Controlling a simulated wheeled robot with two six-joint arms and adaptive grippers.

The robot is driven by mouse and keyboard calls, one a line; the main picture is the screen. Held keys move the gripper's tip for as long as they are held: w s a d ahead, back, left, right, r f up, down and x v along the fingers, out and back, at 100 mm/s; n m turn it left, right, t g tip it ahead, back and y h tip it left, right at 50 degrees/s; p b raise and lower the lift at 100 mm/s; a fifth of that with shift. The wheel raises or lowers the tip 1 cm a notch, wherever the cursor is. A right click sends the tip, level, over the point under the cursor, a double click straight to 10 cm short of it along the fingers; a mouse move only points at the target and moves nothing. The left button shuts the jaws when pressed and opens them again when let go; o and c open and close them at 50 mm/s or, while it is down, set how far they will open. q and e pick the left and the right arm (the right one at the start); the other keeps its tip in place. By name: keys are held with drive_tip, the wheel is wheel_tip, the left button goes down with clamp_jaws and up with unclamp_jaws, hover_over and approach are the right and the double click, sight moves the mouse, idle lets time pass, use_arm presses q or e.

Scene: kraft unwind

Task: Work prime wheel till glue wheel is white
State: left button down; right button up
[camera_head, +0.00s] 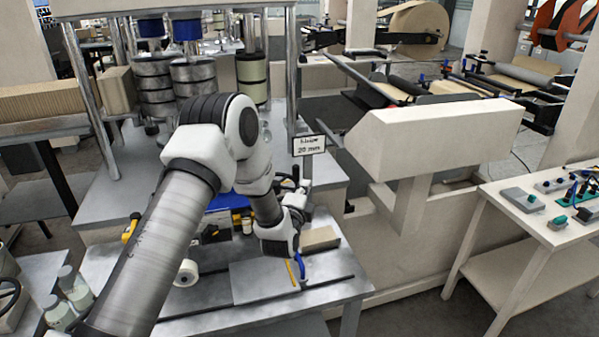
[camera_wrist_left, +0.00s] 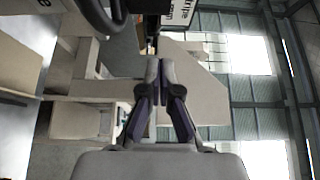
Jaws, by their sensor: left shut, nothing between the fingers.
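My left arm reaches in from the lower left and bends down over the metal worktable. My left gripper (camera_head: 300,192) is beside the foot of the small sign post, partly hidden by its own wrist. In the left wrist view the gripper (camera_wrist_left: 160,66) is shut, with its fingertips together and nothing between them. A dark hand wheel rim (camera_wrist_left: 100,14) shows at the top of that view, apart from the fingertips; I take it as the prime wheel. I cannot pick out the glue wheel for certain; my arm covers part of the machine.
A sign (camera_head: 308,145) reading 20 mm stands just behind the gripper. A white roll (camera_head: 187,272) and a cardboard block (camera_head: 320,238) are on the worktable (camera_head: 330,295). A large cream machine housing (camera_head: 430,135) stands to the right. A control desk (camera_head: 530,225) is further right.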

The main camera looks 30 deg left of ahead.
sight(298, 177)
use_arm(q)
drive_tip(key=w+a, duration=0.1)
drive_tip(key=w+a+p, duration=0.1)
drive_tip(key=a, duration=0.1)
drive_tip(key=w+a+p, duration=0.1)
drive_tip(key=a, duration=0.1)
drive_tip(key=shift+w+f, duration=0.2)
drive_tip(key=shift+w, duration=0.1)
drive_tip(key=shift+d+r, duration=0.1)
drive_tip(key=shift+d, duration=0.2)
use_arm(e)
wheel_tip(298, 177, up, 3)
drive_tip(key=shift+a+f, duration=0.1)
drive_tip(key=shift+f, duration=0.05)
use_arm(q)
drive_tip(key=shift+w+a, duration=0.1)
drive_tip(key=shift+a, duration=0.05)
use_arm(e)
drive_tip(key=shift+a+f, duration=0.1)
use_arm(q)
drive_tip(key=shift+w+n+y+b, duration=0.1)
drive_tip(key=shift+n+y+b, duration=0.2)
drive_tip(key=shift+y, duration=0.1)
use_arm(e)
drive_tip(key=shift+f, duration=0.2)
